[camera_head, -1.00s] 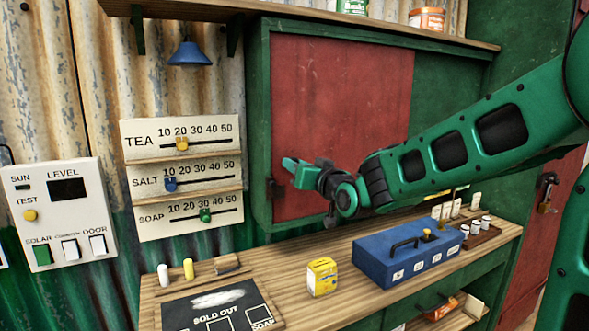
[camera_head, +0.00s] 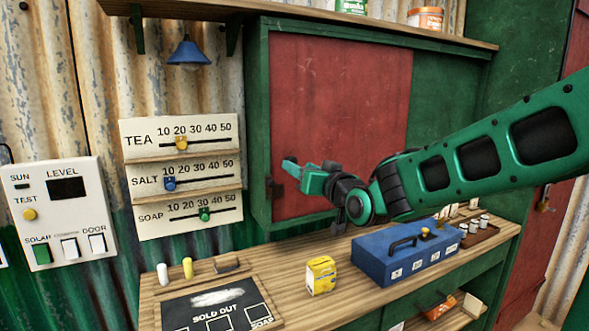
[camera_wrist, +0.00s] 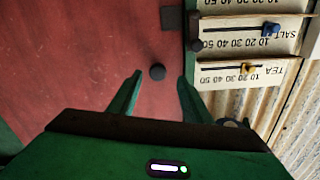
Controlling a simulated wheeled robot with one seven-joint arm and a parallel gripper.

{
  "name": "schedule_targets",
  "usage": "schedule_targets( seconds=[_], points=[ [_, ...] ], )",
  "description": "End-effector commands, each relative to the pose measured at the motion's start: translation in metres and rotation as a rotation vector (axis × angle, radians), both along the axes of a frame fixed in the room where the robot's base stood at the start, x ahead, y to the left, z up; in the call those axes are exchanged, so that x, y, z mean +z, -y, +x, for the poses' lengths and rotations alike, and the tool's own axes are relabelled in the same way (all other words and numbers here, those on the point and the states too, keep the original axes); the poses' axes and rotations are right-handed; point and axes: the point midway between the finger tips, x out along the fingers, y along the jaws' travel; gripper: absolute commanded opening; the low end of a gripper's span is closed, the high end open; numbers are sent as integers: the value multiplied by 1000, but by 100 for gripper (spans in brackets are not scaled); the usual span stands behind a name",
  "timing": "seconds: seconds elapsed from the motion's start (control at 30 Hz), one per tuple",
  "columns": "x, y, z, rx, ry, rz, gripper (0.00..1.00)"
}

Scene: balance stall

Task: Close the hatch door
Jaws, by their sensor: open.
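The hatch door (camera_head: 340,100) is a red panel in a green frame (camera_head: 258,130) on the wall, and it fills the left part of that frame. A dark latch piece (camera_head: 276,188) sits at its lower left edge. In the wrist view the red door (camera_wrist: 80,60) fills the left and middle, with a dark round knob (camera_wrist: 157,72) on it. My gripper (camera_head: 290,172) is in front of the door's lower left. In the wrist view the open fingers (camera_wrist: 160,80) point at the door, with the knob between their tips in the picture. I cannot tell whether they touch it.
Price boards with sliders (camera_head: 183,178) hang left of the hatch. Below is a wooden counter (camera_head: 345,247) with a blue box (camera_head: 405,252), a yellow packet (camera_head: 320,276) and a slate (camera_head: 217,305). A shelf (camera_head: 300,22) runs above. A switch panel (camera_head: 62,215) is at far left.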

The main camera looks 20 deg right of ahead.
Motion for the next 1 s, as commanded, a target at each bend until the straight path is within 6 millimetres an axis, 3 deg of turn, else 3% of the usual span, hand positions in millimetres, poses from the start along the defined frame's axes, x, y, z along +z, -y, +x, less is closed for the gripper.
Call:
schedule_targets(
  seconds=[0.2,0.4,1.0],
  points=[
    [0,8,-38,1,1,0,45],
    [0,13,-59,0,1,0,45],
    [-1,14,-66,0,-1,0,45]
  ],
)
